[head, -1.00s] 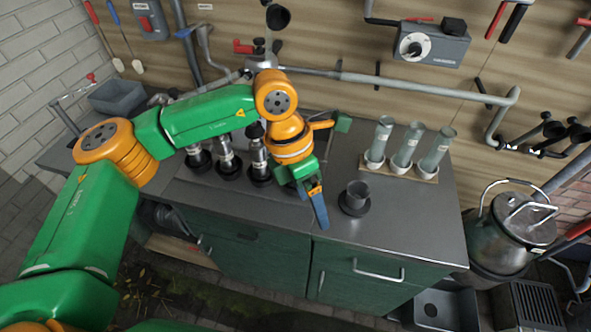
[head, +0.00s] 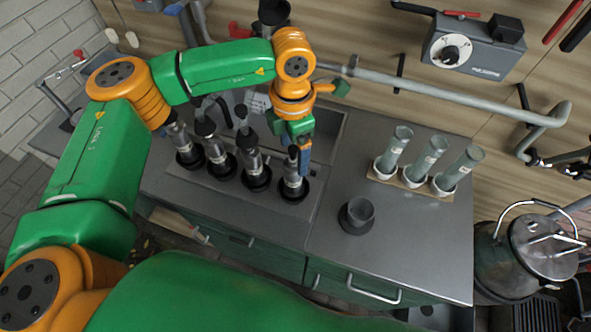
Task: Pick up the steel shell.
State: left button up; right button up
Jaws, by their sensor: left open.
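Several steel shells with black parts stand upright in a row on black round bases on the left half of the metal counter. The rightmost steel shell (head: 291,181) is closest to my left gripper (head: 304,158). My left gripper is open and points down at this shell's upper part, and it covers the shell's top. I cannot tell whether the shell is between the fingers or behind them. The other steel shells (head: 250,165) stand to its left, clear of the gripper. My right gripper is not in view.
A dark grey cup (head: 360,211) on a round base stands right of the shells. Behind it, several clear tubes (head: 397,150) stand in white cups on a wooden board (head: 412,182). A pipe (head: 440,92) runs along the wall. The counter's front right is bare.

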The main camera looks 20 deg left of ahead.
aim_at(293, 161)
pick_arm(q)
jog(key=shift+s+a+f+p, duration=0.1)
jog(key=shift+s+f+p, duration=0.3)
jog(key=shift+p, duration=0.35)
jog(key=f, duration=0.3)
jog(key=shift+w, duration=0.2)
jog(key=shift+w+f, duration=0.2)
jog(key=shift+s+r, duration=0.1)
jog(key=c, duration=1.3)
grip_shut()
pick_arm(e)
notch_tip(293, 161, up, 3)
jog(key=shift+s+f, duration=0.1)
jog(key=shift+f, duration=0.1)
